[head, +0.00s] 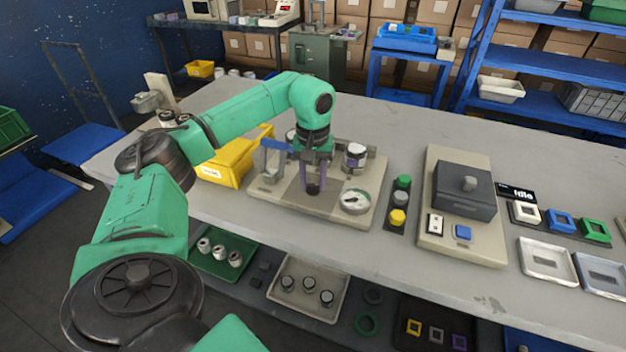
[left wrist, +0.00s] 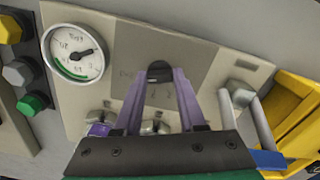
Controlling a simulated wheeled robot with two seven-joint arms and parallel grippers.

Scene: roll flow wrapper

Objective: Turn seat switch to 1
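The seat switch seems to be the small black knob (head: 313,189) on the beige panel (head: 345,222) of the bench fixture. It also shows in the left wrist view (left wrist: 160,71), with faint markings beside it too small to read. My left gripper (head: 313,178) points down at the knob. In the left wrist view its two purple fingers (left wrist: 161,84) stand apart, with the knob between or just beyond their tips. I cannot tell whether they touch it, nor which mark the knob points to. My right gripper is not in view.
A round gauge (head: 355,201) and a column of green, grey and yellow buttons (head: 400,199) stand right of the gripper. A yellow bin (head: 228,163) lies left. A grey box unit (head: 464,190) and a display reading Idle (head: 517,193) are further right.

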